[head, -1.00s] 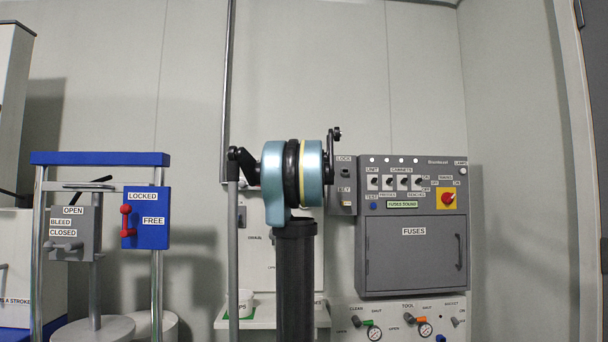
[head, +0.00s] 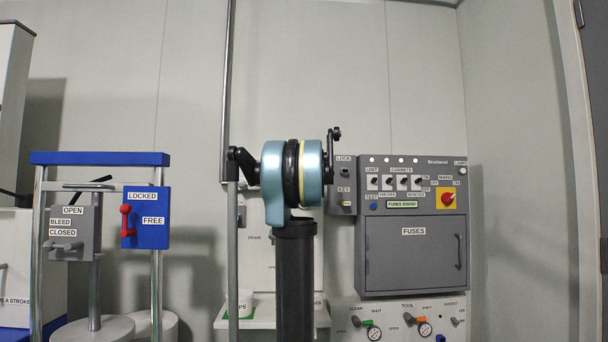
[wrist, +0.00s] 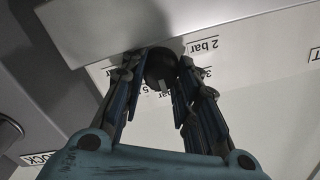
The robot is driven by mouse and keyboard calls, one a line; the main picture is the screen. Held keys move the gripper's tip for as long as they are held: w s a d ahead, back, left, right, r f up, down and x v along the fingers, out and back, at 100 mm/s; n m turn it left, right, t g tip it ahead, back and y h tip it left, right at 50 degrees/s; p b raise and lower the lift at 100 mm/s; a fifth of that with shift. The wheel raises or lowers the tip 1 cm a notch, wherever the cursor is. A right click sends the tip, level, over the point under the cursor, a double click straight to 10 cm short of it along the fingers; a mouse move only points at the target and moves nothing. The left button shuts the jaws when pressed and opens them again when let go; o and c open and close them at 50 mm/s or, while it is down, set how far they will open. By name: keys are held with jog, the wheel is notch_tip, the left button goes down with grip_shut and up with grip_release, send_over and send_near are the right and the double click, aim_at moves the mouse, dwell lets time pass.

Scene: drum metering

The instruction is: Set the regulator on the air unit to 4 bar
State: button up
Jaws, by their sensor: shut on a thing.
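In the wrist view, my gripper (wrist: 160,82) is shut on a dark round knob, which I take to be the regulator knob (wrist: 160,66). A pale mark shows on the knob's face. The knob sits on a white panel (wrist: 245,85) under a light-coloured edge. Around it are labels: "2 bar" (wrist: 203,46) to the upper right, and others partly covered by my fingers, one ending in "bar". No 4 bar label can be read. The gripper and the knob cannot be made out in the head view.
In the head view, a grey fuse cabinet (head: 413,250) hangs at the right, above a white panel with gauges (head: 374,333). A blue-topped stand (head: 100,159) with LOCKED/FREE and BLEED levers is at the left. A white shelf (head: 265,323) lies behind my arm.

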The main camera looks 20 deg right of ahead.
jog(key=o, duration=1)
jog(key=shift+o, duration=0.2)
jog(key=s+a+n, duration=0.2)
jog(key=s+n, duration=0.1)
jog(key=s, duration=0.5)
jog(key=s+a+n, duration=0.3)
jog(key=s, duration=0.5)
jog(key=shift+s, duration=0.35)
